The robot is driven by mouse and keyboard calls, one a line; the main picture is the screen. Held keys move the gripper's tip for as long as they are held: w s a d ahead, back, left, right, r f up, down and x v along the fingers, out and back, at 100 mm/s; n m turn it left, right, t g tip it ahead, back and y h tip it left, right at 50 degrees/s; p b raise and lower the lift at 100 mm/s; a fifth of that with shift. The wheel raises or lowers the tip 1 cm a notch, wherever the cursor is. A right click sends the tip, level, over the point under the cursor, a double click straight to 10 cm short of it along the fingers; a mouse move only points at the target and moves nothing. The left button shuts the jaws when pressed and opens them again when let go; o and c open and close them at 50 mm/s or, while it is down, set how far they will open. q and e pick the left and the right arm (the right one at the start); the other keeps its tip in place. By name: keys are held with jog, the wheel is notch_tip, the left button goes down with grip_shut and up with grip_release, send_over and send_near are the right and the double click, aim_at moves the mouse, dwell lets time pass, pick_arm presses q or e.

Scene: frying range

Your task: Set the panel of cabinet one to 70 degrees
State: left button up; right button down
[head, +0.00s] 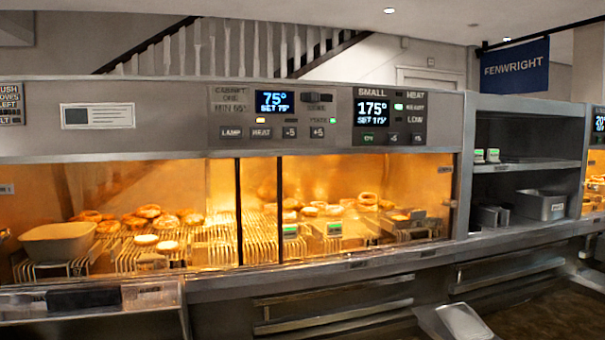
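The panel of cabinet one (232,104) is on the steel fascia above the lit glass case. Its label reads "CABINET ONE" with "MIN 65°" below. Its display (273,101) reads 75° with SET 75° under it. Below are a LAMP button (231,133), a HEAT button (261,133), a -5 button (290,132) and a +5 button (317,132). An amber light shows above HEAT and a green light above +5. A small dark switch (318,97) is right of the display. Neither gripper is in view.
A second panel (370,112), labelled SMALL, shows 175° and has its own -5 and +5 buttons. The heated case (258,205) holds pies and rings on racks behind glass. Steel shelves (526,168) stand at the right. A pale object (462,322) juts in at bottom right.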

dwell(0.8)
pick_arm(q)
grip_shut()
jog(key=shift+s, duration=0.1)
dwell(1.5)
